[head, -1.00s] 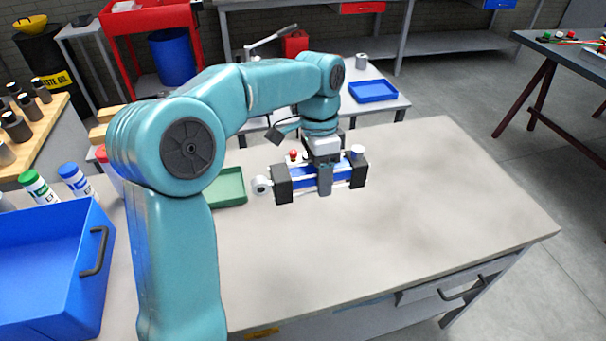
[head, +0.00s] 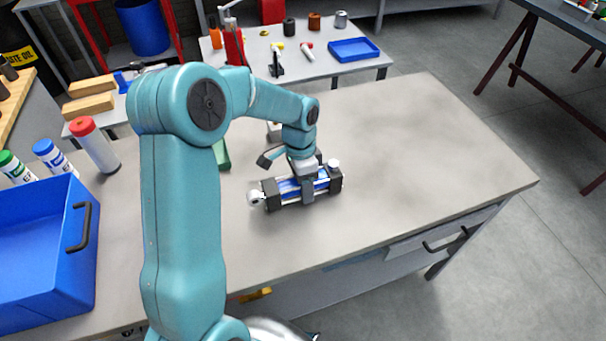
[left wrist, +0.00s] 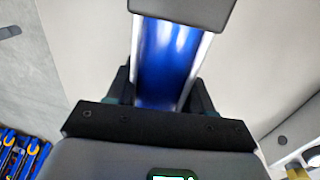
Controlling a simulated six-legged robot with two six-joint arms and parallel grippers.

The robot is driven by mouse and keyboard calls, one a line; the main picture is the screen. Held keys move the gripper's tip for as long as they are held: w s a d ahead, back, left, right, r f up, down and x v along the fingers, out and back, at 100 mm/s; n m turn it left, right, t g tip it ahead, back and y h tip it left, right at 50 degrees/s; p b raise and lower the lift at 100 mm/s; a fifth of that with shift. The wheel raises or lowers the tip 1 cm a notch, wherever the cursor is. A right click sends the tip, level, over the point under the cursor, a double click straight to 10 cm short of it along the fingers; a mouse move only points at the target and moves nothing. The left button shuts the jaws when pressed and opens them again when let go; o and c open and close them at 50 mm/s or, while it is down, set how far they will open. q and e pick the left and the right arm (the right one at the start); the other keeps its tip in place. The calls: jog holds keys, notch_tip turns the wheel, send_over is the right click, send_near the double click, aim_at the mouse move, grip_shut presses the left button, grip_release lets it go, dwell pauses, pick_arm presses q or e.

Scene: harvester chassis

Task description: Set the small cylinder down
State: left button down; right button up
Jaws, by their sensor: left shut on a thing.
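The small cylinder (head: 287,188) has a blue body, black end blocks, silver rods and a pale round eye at its left end. My left gripper (head: 307,188) is shut around the middle of its body from above. The cylinder lies roughly level, low over the grey workbench (head: 400,150); I cannot tell whether it touches the top. In the left wrist view the blue body (left wrist: 168,60) runs between the dark fingers of the gripper (left wrist: 165,88), with a dark end block at the top edge. My right gripper is not in view.
A green tray (head: 222,155) is mostly hidden behind my left arm. A blue bin (head: 45,255) and several capped bottles stand at the left. The bench top right of the cylinder is clear. A farther table holds a blue tray (head: 354,50) and tools.

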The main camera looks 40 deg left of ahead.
pick_arm(q)
jog(key=shift+w+f, duration=0.1)
jog(key=shift+f, duration=0.5)
jog(key=shift+r, duration=0.1)
jog(key=c, duration=0.6)
grip_release()
jog(key=shift+f, duration=0.25)
jog(key=shift+o, duration=0.8)
jog(key=shift+d+r, duration=0.1)
